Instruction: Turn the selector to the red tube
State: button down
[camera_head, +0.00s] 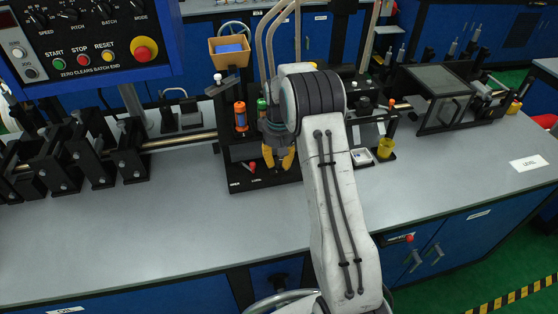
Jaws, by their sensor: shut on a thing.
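My gripper (279,158) has yellow fingers and points down over the black panel of a small station (240,184). The fingers are shut on a small dark part at the panel, apparently the selector, mostly hidden by them. A small red-tipped lever (252,167) sits on the panel just left of the fingers. Which way the selector points cannot be told.
A control box (85,45) hangs at upper left, above black roller stands (90,150). A clear-covered box (440,95) stands at right. The grey front tabletop (160,235) is clear.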

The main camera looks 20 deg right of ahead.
aim_at(279, 160)
jog(key=shift+s+f, duration=0.1)
jog(key=shift+f, duration=0.05)
jog(key=c, duration=1.2)
grip_release()
notch_tip(279, 160, up, 12)
